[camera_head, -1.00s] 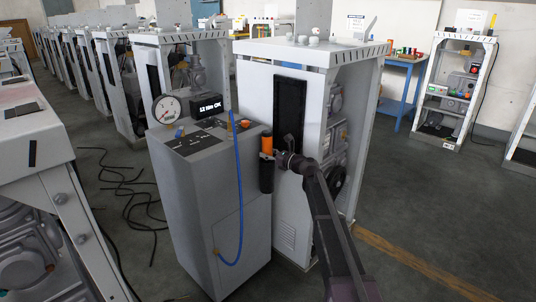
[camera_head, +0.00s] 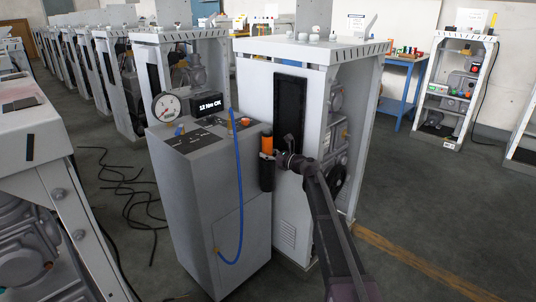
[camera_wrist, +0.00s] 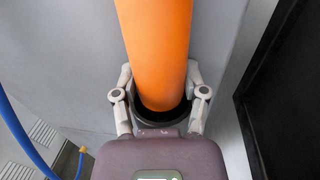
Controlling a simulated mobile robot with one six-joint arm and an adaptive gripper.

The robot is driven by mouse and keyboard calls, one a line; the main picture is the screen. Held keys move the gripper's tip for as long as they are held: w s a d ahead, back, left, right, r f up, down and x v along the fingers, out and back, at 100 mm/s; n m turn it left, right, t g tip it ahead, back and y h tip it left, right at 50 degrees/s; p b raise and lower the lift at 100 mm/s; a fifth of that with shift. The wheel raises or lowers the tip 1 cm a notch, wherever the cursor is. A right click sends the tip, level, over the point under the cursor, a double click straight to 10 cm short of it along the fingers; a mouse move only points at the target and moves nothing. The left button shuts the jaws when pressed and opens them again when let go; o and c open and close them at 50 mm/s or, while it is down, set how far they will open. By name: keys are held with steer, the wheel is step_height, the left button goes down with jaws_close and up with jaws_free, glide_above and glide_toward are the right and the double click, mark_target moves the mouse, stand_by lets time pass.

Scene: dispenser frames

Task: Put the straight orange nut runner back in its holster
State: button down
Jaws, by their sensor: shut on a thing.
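The straight orange nut runner (camera_head: 267,143) stands upright at the right front edge of the grey cabinet, its lower part inside the dark holster (camera_head: 266,175). In the wrist view its orange body (camera_wrist: 155,45) runs down into a dark round opening (camera_wrist: 177,116). My gripper (camera_head: 279,156) reaches in from the right, level with the bottom of the orange part. In the wrist view my gripper (camera_wrist: 159,80) has one finger on each side of the nut runner, shut on it. The fingertips' exact contact and the tool's lower end are hidden.
The grey cabinet (camera_head: 212,215) carries a round gauge (camera_head: 167,107) and a display (camera_head: 209,105) reading "12 Nm OK". A blue hose (camera_head: 240,190) hangs down its front. A tall white frame (camera_head: 257,100) stands close behind my gripper. The floor at right is open.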

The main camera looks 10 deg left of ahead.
steer(key=shift+f+b, duration=0.3)
steer(key=shift+c, duration=0.2)
jaws_free()
steer(key=v, duration=1.2)
steer(key=shift+s, duration=0.1)
stand_by(0.4)
